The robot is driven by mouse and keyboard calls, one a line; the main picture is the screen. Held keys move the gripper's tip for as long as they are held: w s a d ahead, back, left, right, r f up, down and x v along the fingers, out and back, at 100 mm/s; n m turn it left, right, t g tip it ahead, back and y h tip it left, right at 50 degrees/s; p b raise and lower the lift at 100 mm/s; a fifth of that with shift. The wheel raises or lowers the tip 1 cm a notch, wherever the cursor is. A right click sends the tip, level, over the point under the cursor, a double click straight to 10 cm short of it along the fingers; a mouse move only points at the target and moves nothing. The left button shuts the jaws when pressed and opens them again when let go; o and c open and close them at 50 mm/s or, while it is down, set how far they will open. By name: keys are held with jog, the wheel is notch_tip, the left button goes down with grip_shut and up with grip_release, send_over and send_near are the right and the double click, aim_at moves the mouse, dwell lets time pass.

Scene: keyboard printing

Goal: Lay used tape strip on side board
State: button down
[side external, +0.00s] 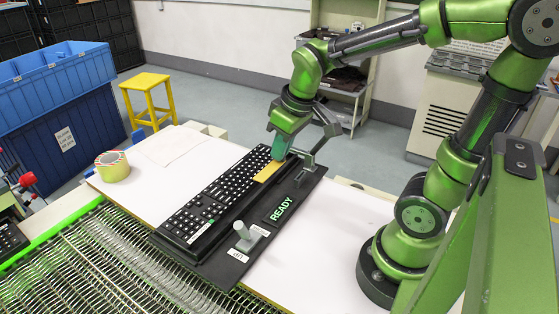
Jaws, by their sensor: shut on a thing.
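A yellow tape strip (268,172) lies at the far right end of the black keyboard (215,202), with its upper end at my gripper's tips. My gripper (279,156) points down over that end of the keyboard and is shut on the strip. I cannot tell whether the strip is lifted or still touches the keyboard. The keyboard rests in a dark fixture with a small panel reading READY (282,209). A white board (335,235) extends to the right of the fixture, and white surface also shows on the left.
A tape roll (113,166) stands on the white surface at the left. A grey upright lever (243,231) is at the fixture's near end, and a grey clamp bracket (312,155) is close beside my gripper. A wire conveyor (130,262) runs along the front. The white board right of READY is clear.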

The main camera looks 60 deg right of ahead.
jog(key=shift+s+a+f+n+g+y, duration=0.25)
jog(key=shift+s+a+f+n+g, duration=0.7)
jog(key=shift+f+n, duration=3.15)
jog(key=shift+s+a+f+n+g+y, duration=0.3)
jog(key=shift+s+a+f+n+g, duration=0.85)
jog(key=shift+n, duration=5.3)
jog(key=shift+s+a+f+n+g+y, duration=0.45)
jog(key=shift+f+n+g, duration=0.65)
jog(key=shift+f+n, duration=3.3)
jog(key=shift+w+a+r+n, duration=0.1)
jog(key=shift+r+n, duration=0.6)
jog(key=shift+n, duration=0.15)
